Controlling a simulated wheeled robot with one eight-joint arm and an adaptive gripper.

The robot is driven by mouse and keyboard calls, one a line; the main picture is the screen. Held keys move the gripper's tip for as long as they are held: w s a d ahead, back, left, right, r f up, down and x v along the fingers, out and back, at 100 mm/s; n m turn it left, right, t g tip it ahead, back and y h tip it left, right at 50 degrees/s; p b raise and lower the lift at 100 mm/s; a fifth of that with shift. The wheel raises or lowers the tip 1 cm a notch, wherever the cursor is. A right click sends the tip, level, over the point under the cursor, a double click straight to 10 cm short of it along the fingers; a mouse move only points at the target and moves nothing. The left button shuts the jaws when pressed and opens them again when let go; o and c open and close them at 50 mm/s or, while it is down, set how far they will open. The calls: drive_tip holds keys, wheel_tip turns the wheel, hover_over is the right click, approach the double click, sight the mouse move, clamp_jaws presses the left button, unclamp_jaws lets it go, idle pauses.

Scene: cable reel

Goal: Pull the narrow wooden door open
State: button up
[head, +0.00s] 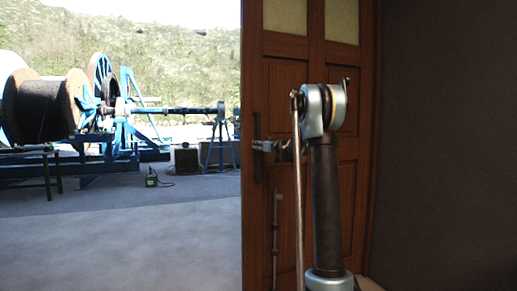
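The narrow wooden door (285,90) stands upright right of centre in the head view, reddish brown with pale panes at the top. A dark vertical handle bar (257,170) runs along its left side. My gripper (262,146) is at the upper-middle part of this handle, in front of the door. Its fingers look small and overlap the bar in the picture. I cannot tell whether they are closed around it or only beside it. My arm hides much of the door's middle and right side.
A dark plain wall (445,140) fills the right. A pale thin vertical rod (276,240) shows low before the door. Open grey floor (120,240) lies to the left. Farther back stand a large cable reel (40,108), blue frames and a small green box (151,179).

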drive_tip(key=shift+w+a, duration=0.3)
drive_tip(key=shift+w, duration=0.25)
drive_tip(key=shift+c, duration=0.6)
clamp_jaws()
drive_tip(key=shift+s, duration=0.1)
